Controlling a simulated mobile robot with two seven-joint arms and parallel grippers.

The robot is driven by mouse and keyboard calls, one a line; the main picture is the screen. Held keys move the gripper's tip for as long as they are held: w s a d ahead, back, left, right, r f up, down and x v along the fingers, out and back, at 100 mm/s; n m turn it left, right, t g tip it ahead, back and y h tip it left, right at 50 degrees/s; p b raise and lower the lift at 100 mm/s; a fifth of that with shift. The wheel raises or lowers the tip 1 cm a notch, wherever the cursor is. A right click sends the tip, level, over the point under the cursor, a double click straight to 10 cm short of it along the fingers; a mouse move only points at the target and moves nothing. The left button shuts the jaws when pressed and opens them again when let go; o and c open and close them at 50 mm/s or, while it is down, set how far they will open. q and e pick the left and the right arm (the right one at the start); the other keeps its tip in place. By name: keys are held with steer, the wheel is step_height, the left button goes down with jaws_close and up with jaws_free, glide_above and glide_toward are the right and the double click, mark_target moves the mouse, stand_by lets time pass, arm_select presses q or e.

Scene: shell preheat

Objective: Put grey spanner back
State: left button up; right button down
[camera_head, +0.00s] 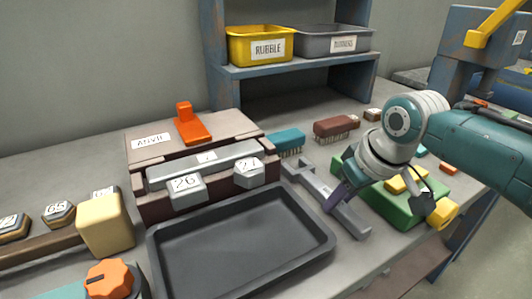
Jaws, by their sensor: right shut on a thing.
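The grey spanner (356,221) lies slantwise at the right side of the dark tray. Its jaw end points to the back left, near the anvil, and its other end to the front right. My right gripper (336,203) reaches down from the right and is shut on the spanner's middle. The gripper hides part of the handle, and I cannot tell whether the spanner touches the bench. My left gripper is not in view.
A dark empty tray (240,255) fills the front middle. The anvil (150,158) stands behind it with numbered blocks. A green block (385,205) with yellow parts is close right of the spanner. Teal (288,138) and brown (335,126) brushes lie behind. A shelf holds bins.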

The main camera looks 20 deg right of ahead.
steer(key=shift+w+r, duration=0.1)
steer(key=shift+f, duration=0.2)
steer(key=c, duration=0.6)
jaws_free()
